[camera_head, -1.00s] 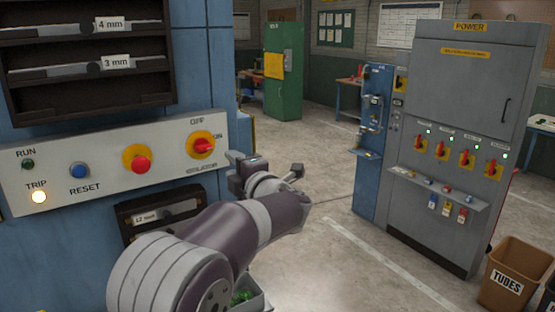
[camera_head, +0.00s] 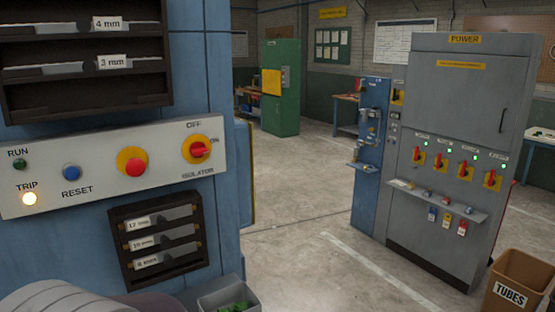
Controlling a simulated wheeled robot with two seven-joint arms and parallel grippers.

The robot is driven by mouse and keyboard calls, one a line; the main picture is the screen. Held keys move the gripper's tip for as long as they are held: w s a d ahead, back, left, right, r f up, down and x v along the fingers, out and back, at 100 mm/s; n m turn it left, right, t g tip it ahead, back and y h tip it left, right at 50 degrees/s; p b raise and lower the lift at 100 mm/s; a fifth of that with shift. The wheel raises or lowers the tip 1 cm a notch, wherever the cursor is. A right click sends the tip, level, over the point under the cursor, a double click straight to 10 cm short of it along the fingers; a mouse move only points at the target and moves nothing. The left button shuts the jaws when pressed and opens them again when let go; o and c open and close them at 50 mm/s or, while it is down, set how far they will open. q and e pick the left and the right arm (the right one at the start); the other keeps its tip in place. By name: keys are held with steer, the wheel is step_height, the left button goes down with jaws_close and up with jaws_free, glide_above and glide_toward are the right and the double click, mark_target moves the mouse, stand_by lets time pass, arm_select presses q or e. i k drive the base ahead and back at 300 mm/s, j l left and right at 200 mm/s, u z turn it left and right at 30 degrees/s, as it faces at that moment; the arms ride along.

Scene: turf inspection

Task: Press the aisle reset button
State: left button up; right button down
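A pale control panel (camera_head: 110,165) is fixed to the blue cabinet at the left. On it the blue button (camera_head: 71,172) stands above the word RESET. The TRIP lamp (camera_head: 30,198) glows and the RUN lamp (camera_head: 20,164) is dark green. Part of my arm shows at the bottom left edge. Neither gripper is in view.
Dark racks with gauges labelled in mm hang above and below (camera_head: 160,238) the panel. A grey bin with green bits (camera_head: 230,298) sits below. A grey POWER cabinet (camera_head: 460,90) and a brown TUBES bin (camera_head: 515,280) stand at the right. The floor between is clear.

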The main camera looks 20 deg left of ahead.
mark_target(72, 172)
steer(key=u, duration=1.6)
